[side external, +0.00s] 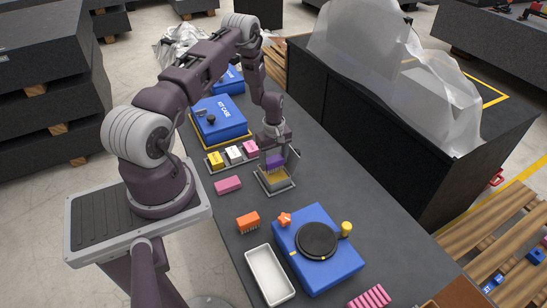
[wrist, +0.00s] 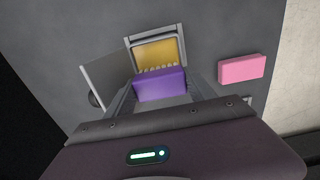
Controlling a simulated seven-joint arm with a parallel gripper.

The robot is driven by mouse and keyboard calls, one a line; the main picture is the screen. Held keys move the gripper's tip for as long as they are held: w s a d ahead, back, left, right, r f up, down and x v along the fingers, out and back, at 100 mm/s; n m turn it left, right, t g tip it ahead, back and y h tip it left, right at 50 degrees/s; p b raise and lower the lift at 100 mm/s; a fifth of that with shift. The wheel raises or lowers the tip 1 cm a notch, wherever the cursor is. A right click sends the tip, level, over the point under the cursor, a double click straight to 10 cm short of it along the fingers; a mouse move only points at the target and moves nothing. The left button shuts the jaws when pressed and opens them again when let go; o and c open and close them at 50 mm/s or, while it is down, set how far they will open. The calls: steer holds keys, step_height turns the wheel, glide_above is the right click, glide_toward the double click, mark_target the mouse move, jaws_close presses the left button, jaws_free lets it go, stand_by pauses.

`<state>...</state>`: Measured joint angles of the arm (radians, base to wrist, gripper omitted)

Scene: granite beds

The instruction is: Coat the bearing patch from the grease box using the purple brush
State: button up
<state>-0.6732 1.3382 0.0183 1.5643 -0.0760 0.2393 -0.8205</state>
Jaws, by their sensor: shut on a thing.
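My gripper (side external: 277,154) is shut on the purple brush (side external: 275,162), which is held level with its bristles down over the grease box (side external: 264,185). In the wrist view the purple brush (wrist: 160,85) sits between the fingers. Its pale bristles meet the near part of the yellow grease in the picture; whether they touch it I cannot tell. The grease box's grey rim (wrist: 128,42) surrounds the yellow. A blue block with a dark round disc (side external: 316,241) stands nearer the camera; I cannot tell for certain where the bearing patch is.
A pink block (side external: 228,185) lies beside the grease box. Yellow, white and pink pieces sit in a tray (side external: 222,168) behind it. An orange brush (side external: 248,222), an empty white tray (side external: 260,265) and a yellow knob (side external: 346,229) are nearer. A blue case (side external: 218,120) stands farther back.

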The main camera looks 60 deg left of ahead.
mark_target(274, 159)
steer(key=shift+f, duration=0.65)
stand_by(2.9)
stand_by(0.4)
steer(key=shift+r, duration=3.5)
